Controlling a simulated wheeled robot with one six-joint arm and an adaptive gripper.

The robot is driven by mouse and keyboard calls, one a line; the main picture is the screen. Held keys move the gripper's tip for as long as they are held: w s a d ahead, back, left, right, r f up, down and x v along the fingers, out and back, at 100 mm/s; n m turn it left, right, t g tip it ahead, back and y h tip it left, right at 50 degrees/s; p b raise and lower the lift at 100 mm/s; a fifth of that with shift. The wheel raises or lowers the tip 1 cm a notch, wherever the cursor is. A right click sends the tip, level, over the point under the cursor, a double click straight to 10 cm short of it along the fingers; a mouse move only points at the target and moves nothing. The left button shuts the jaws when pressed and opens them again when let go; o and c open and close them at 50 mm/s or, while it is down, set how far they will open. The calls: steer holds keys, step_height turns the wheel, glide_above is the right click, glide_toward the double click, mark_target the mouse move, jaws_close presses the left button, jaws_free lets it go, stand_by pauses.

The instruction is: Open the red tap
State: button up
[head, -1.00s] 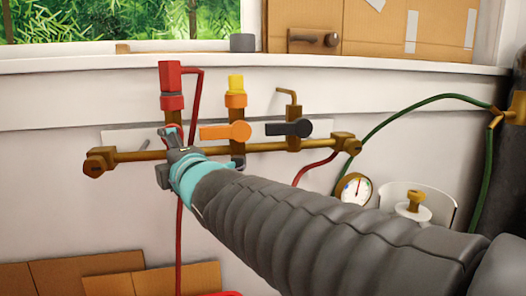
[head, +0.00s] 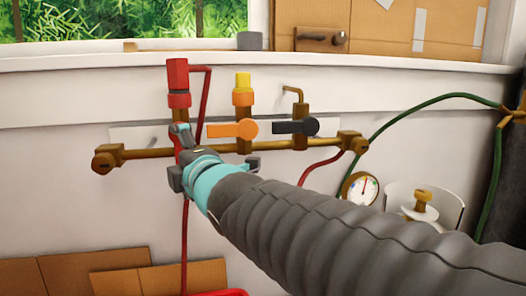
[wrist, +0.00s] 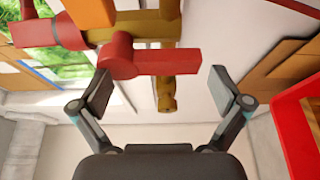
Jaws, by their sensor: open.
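The red tap is on the left of the brass pipe. Its red upper body (head: 178,76) shows in the head view, while its lever is mostly hidden behind my gripper (head: 190,152). In the wrist view the red lever (wrist: 155,62) runs to the right from a round red hub, just beyond my gripper (wrist: 167,90). My fingers are spread wide, one on each side of the view. Nothing is between the pads; the lever appears ahead of the fingertips, and I cannot tell whether anything touches.
An orange lever (head: 233,129) and a black lever (head: 292,127) sit close to the right on the same brass pipe (head: 240,148). A red hose hangs below the red tap. A gauge (head: 361,188) stands farther right. A red container (wrist: 298,120) is at the wrist view's right edge.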

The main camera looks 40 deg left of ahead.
steer(key=v, duration=0.9)
steer(key=shift+d, duration=0.35)
steer(key=shift+s+r, duration=0.1)
step_height(320, 180, down, 10)
steer(key=w+d+m+h, duration=0.2)
steer(key=d+m+h, duration=0.1)
steer(key=m+h, duration=0.3)
steer(key=w+d+f+m+h+p, duration=0.1)
steer(key=w+d+f+m+h, duration=0.1)
steer(key=d+f+m, duration=0.45)
steer(key=w+d+f+m+h, duration=0.3)
steer(key=d+m, duration=0.1)
steer(key=d, duration=0.5)
steer(key=s+d+f+m+h+p, duration=0.1)
steer(key=d+m, duration=0.7)
steer(key=d, duration=0.8)
steer(key=s+d+m+h+p, duration=0.1)
steer(key=d+m+h+p, duration=0.3)
steer(key=d, duration=1.3)
steer(key=m+h, duration=0.1)
steer(key=m, duration=0.3)
steer(key=shift+s+f, duration=0.3)
steer(key=shift+f, duration=0.1)
